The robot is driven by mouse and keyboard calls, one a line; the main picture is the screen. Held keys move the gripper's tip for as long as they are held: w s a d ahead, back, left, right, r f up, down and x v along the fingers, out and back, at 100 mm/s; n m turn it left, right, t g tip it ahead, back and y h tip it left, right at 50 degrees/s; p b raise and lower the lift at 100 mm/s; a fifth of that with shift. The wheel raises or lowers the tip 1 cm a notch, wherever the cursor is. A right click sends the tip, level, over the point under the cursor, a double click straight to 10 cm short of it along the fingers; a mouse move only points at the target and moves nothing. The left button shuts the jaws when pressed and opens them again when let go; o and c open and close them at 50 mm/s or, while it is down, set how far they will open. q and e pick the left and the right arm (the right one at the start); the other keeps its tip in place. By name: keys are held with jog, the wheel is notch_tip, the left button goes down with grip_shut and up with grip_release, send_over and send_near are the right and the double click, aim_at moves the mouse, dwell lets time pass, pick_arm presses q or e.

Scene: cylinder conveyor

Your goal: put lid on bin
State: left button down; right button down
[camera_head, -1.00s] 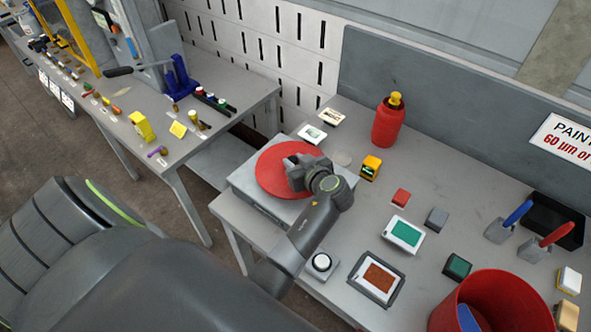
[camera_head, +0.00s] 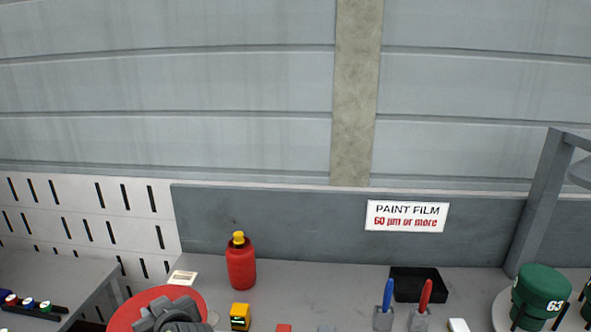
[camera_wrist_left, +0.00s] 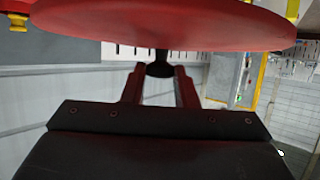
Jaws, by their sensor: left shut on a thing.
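The red round lid (camera_head: 128,314) is at the lower left of the head view, cut by the bottom edge. It fills the top of the left wrist view (camera_wrist_left: 160,28) as a wide red disc. My left gripper (camera_head: 172,318) is over the middle of the lid. In the left wrist view its fingers (camera_wrist_left: 160,72) are shut on the lid's black knob. The bin is outside both current views. My right gripper is not in view.
A red bottle with a yellow cap (camera_head: 241,263) stands behind and right of the lid. A yellow device (camera_head: 240,317), a black tray (camera_head: 416,284), blue (camera_head: 388,294) and red (camera_head: 426,295) handled tools and a green container (camera_head: 541,290) are further right.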

pick_arm(q)
jog(key=s+d+r+m+t+h+b, duration=0.3)
jog(key=d+r+m+t+h+b, duration=0.1)
jog(key=d+r+m+h, duration=0.4)
jog(key=shift+d+m+h, duration=0.5)
jog(key=shift+d+h, duration=0.15)
jog(key=shift+h, duration=0.15)
jog(key=shift+s, duration=0.1)
